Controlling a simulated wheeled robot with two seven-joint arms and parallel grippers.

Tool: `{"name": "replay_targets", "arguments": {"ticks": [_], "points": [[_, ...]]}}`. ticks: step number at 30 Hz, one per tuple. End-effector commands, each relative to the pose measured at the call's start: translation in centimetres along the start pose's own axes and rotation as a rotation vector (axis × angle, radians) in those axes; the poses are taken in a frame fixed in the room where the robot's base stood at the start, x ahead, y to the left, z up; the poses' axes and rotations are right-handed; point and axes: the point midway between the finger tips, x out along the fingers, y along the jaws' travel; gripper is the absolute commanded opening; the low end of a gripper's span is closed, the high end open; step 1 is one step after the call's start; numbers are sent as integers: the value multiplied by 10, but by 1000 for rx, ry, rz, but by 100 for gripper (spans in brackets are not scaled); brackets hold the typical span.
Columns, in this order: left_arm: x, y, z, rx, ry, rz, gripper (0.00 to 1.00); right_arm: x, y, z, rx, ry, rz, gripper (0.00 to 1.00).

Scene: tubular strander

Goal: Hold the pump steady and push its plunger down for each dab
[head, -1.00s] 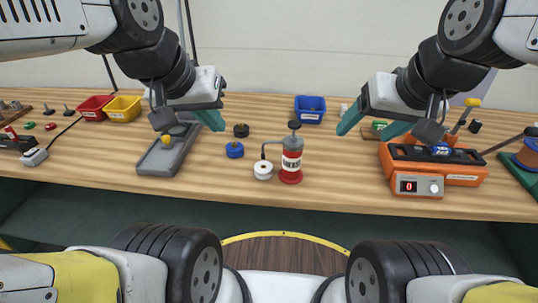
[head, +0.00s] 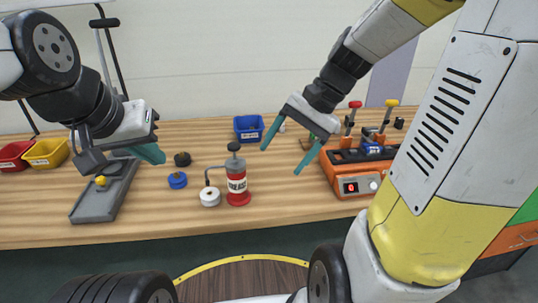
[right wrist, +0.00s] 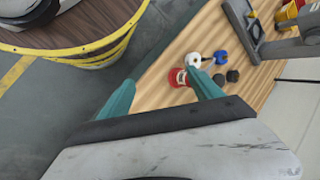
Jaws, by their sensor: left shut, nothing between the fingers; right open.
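The grease pump (head: 237,180) stands upright on the wooden bench, a red and grey bottle with a white "GREASE" label. Its dark plunger knob (head: 233,147) is on top, and a thin spout bends left to a white round cup (head: 210,197). The pump also shows in the right wrist view (right wrist: 178,77), partly behind a fingertip. My right gripper (head: 284,160) is open and empty, to the right of the pump and apart from it. My left gripper (head: 152,154) is shut and empty, left of the pump above the grey tray.
A blue knob (head: 177,181) and a black knob (head: 182,159) lie left of the pump. A blue bin (head: 248,128) stands behind. An orange device (head: 352,182) with a display is at right. Yellow and red bins are at far left.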

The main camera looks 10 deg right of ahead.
Motion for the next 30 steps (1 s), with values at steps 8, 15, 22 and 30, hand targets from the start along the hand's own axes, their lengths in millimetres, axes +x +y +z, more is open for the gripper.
{"name": "replay_targets", "arguments": {"ticks": [8, 15, 22, 30], "points": [[0, 0, 0, 0, 0, 0, 0, 53, -6, -64, 483, -351, -153, 75], [0, 0, 0, 0, 0, 0, 0, 96, 3, -123, 838, -603, -304, 75], [0, 0, 0, 0, 0, 0, 0, 116, 12, -150, 989, -713, -384, 75], [0, 0, 0, 0, 0, 0, 0, 139, -6, -139, 999, -725, -386, 75]]}}
